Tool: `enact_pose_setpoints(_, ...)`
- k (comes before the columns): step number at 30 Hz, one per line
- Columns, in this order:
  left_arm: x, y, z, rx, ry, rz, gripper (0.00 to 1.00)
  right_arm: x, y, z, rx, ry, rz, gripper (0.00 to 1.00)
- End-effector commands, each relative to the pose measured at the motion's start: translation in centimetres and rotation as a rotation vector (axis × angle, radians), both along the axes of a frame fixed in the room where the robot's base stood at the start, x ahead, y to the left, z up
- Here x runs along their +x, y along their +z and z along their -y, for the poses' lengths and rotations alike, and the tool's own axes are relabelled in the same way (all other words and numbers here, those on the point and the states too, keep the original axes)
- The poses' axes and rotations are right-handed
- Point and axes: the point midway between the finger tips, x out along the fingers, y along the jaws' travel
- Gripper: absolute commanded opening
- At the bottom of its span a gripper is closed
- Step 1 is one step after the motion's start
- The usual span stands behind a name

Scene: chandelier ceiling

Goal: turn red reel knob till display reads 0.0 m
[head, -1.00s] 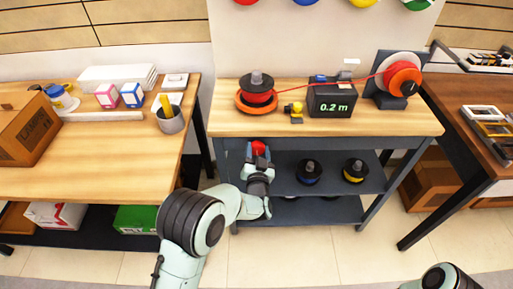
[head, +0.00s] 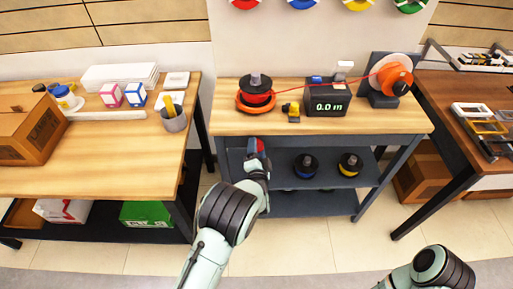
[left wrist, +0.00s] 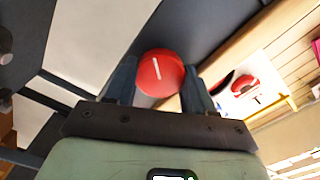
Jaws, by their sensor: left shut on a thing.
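The red reel knob (left wrist: 161,72) is a round red disc with a white line, tilted in the left wrist view. My left gripper (left wrist: 158,84) is shut on it, one finger on each side. In the head view the gripper (head: 257,148) is at the front edge of the bench, below the red cable spool (head: 256,93). A thin red cable runs from the spool above the box to an orange-red reel (head: 397,78) on the right. My right gripper is out of view.
A small yellow-and-black item (head: 292,111) stands between spool and display. A table with a cardboard box (head: 34,132) is at left; another with frames (head: 487,128) is at right.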

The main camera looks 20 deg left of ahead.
Motion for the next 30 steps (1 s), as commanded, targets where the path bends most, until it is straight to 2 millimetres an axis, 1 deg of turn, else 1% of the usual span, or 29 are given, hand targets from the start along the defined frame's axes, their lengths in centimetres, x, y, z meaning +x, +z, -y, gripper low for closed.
enact_pose_setpoints(1,0.24,0.54,-0.05,0.015,0.000,0.010,0.23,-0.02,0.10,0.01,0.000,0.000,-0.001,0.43)
enact_pose_setpoints(17,0.24,0.54,-0.11,0.039,0.001,0.005,0.23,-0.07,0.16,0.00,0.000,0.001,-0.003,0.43)
enact_pose_setpoints(18,0.24,0.54,-0.11,0.039,0.001,0.005,0.56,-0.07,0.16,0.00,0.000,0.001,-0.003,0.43)
enact_pose_setpoints(20,0.24,0.54,-0.11,0.039,0.001,0.005,0.76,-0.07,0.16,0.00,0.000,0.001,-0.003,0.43)
enact_pose_setpoints(21,0.24,0.56,-0.12,0.039,0.002,0.006,0.79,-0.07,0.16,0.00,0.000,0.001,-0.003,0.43)
enact_pose_setpoints(30,0.25,0.76,-0.22,0.038,0.005,0.009,0.79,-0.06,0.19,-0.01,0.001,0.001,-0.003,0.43)
